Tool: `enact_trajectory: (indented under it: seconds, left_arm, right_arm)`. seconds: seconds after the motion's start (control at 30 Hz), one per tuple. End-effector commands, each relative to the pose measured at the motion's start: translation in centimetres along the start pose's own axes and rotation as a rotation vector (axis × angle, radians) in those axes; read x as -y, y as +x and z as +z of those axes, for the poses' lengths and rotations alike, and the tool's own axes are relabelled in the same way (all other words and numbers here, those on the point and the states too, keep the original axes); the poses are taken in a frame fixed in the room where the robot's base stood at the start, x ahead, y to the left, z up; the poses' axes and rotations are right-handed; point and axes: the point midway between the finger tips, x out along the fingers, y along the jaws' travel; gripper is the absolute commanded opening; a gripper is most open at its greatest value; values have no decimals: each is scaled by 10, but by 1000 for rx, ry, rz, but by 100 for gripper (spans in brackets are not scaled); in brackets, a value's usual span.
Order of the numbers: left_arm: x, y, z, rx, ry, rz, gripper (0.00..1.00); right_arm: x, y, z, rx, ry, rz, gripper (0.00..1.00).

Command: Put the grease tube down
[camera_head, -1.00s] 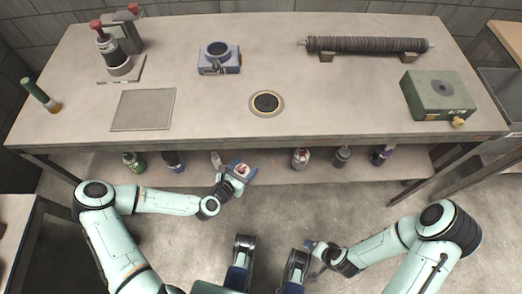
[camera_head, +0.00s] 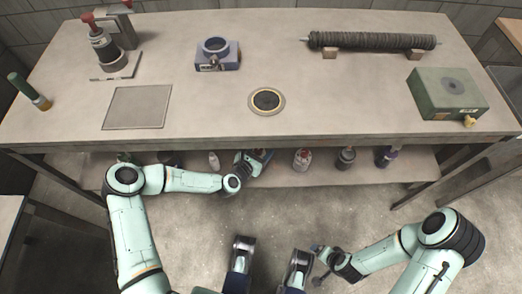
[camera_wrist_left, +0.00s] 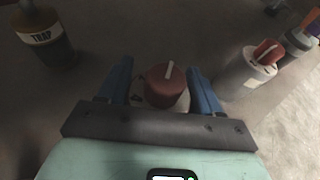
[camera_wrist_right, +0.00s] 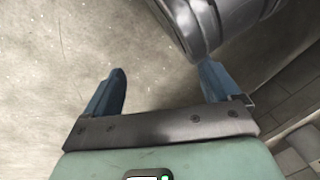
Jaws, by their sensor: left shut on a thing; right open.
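My left gripper (camera_head: 260,156) is at the lower shelf (camera_head: 430,163), under the front edge of the bench. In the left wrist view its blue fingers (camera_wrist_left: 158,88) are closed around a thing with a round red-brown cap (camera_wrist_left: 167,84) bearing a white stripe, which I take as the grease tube. Its body below the cap is hidden, so I cannot tell whether it touches the shelf. My right gripper (camera_head: 322,262) is low at the right, away from the shelf, open and empty; its fingers (camera_wrist_right: 160,90) stand apart.
A white bottle with a red cap (camera_head: 302,160) stands right of the left gripper; it also shows in the left wrist view (camera_wrist_left: 245,75). A dark bottle (camera_head: 346,158) and a purple one (camera_head: 388,157) stand farther right. A jar labelled TRAP (camera_wrist_left: 46,40) stands left. The bench edge overhangs.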

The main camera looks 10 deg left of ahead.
Motion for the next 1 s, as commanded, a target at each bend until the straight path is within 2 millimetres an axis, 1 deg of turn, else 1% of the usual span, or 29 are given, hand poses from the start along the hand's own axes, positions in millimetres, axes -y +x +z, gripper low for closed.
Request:
enact_trajectory:
  seconds: [0.13, 0.27, 0.3, 0.33, 0.37, 0.73, 0.87, 0.93, 1.0]
  left_arm:
    - [0, -1, 2, 1, 0, 0, 29]
    - [0, 0, -1, 1, 0, 0, 29]
    - [0, 0, -1, 0, 0, 0, 74]
    - [0, 0, -1, 0, 0, 0, 84]
    - [0, 0, -1, 0, 0, 0, 90]
    - [0, -2, 2, 0, 0, 0, 90]
    - [-1, -22, 2, -3, -2, 1, 90]
    - [-1, -36, 3, -2, -3, 0, 90]
    - [-1, -53, 3, -3, -2, 1, 90]
  right_arm:
    - [1, -1, -1, -2, 0, -1, 90]
    - [-1, 1, 2, 5, 1, 2, 90]
    - [-1, 1, 2, 7, 2, 2, 90]
    - [-1, 1, 2, 6, 2, 2, 90]
    - [-1, 0, 2, 6, 2, 2, 90]
    - [2, -3, -1, -3, -1, -2, 90]
    - [10, -11, -10, -33, -9, -17, 90]
    - [16, -17, -19, -59, -15, -28, 90]
    - [18, -23, -13, -44, -17, -30, 90]
